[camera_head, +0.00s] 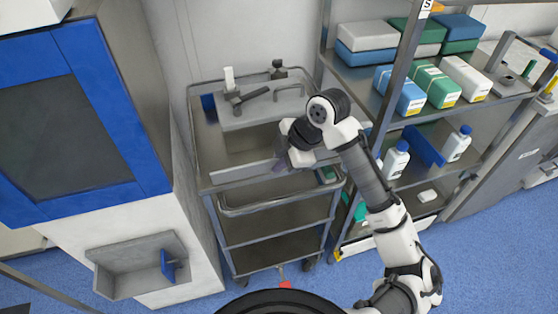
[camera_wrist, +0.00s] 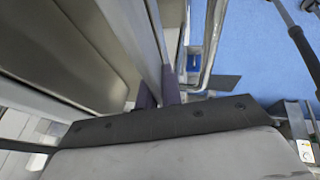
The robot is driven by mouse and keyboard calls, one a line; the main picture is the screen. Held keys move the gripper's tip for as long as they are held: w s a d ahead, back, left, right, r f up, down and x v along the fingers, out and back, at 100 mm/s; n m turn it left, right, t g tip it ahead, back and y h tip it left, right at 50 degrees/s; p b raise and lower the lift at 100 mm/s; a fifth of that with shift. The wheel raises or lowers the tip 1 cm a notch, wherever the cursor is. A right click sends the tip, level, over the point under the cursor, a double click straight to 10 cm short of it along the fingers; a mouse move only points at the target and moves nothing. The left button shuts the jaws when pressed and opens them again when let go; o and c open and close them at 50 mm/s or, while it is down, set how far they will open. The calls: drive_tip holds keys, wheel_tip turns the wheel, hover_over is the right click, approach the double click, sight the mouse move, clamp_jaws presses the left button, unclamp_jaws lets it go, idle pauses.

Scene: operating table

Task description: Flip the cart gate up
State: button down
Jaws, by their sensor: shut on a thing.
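The metal cart (camera_head: 205,160) stands in the middle of the head view, with a recessed top. A light grey panel, which looks like the gate (camera_head: 235,173), runs along its front edge. My gripper (camera_head: 283,164) reaches the right part of this front edge from above. In the wrist view the dark purple fingers of my gripper (camera_wrist: 159,92) are closed on a thin grey metal edge of the gate (camera_wrist: 156,38).
A rail handle (camera_head: 270,209) sticks out below the front edge. A blue-framed cabinet (camera_head: 110,110) stands close on the left. A shelf rack (camera_head: 385,120) with boxes and bottles stands close on the right. Small items lie at the cart's back. Blue floor (camera_head: 60,285) is open in front.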

drive_tip(key=g+p, duration=0.1)
drive_tip(key=w+g+p, duration=0.1)
drive_tip(key=shift+a+r+h+p, duration=0.2)
drive_tip(key=shift+r+h+p, duration=0.05)
drive_tip(key=shift+h+p, duration=0.05)
drive_tip(key=shift+w+f+m+g, duration=0.1)
drive_tip(key=shift+f+m+g, duration=0.15)
drive_tip(key=shift+g, duration=0.25)
drive_tip(key=c, duration=1.6)
unclamp_jaws()
drive_tip(key=shift+o, duration=0.2)
drive_tip(key=b+v, duration=0.1)
drive_tip(key=v, duration=1.3)
drive_tip(key=shift+a, duration=0.25)
drive_tip(key=shift+f, duration=0.1)
